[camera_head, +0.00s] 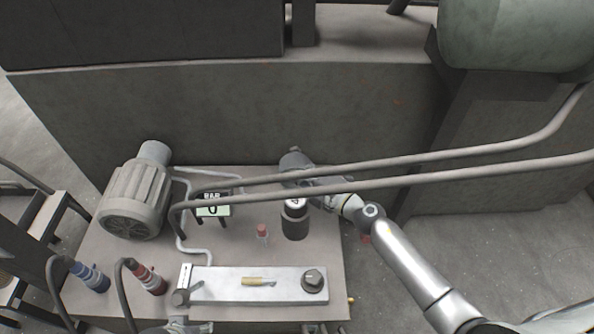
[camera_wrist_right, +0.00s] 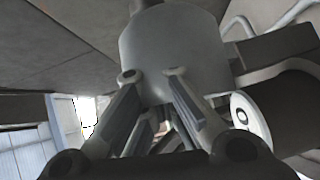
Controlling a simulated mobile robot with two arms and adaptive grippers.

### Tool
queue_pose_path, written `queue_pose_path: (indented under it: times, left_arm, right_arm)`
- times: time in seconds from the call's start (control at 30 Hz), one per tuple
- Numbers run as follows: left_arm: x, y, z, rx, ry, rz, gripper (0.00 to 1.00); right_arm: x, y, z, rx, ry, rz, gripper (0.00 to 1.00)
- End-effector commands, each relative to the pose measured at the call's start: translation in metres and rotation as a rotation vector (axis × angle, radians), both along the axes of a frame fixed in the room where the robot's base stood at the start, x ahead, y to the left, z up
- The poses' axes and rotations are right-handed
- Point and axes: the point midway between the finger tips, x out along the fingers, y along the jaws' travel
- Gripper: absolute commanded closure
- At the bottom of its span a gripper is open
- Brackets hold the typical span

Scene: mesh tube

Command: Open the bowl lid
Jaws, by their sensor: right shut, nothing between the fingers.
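My right gripper (camera_head: 322,190) reaches in from the lower right in the head view. It is shut and empty, beside the grey pipes that partly cover it. In the right wrist view its fingers stand in front of a large grey cylinder (camera_wrist_right: 175,50); I cannot tell whether they touch it. A black canister with a round white-faced top (camera_head: 294,222) stands on the bench just below the gripper in the head view. I cannot tell for sure which part is the bowl lid.
Two grey pipes (camera_head: 470,173) cross above the bench from the right. A grey motor (camera_head: 135,200) stands at the left of the bench (camera_head: 100,262). A metal plate with a knob (camera_head: 313,280) lies in front. A small red-capped part (camera_head: 262,231) stands near the middle.

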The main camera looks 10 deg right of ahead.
Motion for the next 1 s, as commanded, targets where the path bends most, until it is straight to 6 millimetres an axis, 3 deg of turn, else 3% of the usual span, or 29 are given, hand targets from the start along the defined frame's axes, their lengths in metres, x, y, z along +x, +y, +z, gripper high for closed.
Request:
queue_pose_path:
  times: [0.6,0.8,1.0]
  left_arm:
    - [-0.046,0.006,-0.109,0.012,0.097,-0.009,0.44]
    - [-0.062,0.008,-0.131,0.014,0.11,-0.013,0.44]
    - [-0.07,0.01,-0.141,0.014,0.115,-0.014,0.44]
  right_arm:
    - [0.007,-0.002,0.003,0.019,0.094,-0.001,1.0]
    - [0.009,-0.002,0.002,0.022,0.113,-0.001,1.0]
    - [0.012,-0.003,0.0,0.023,0.121,-0.001,1.0]
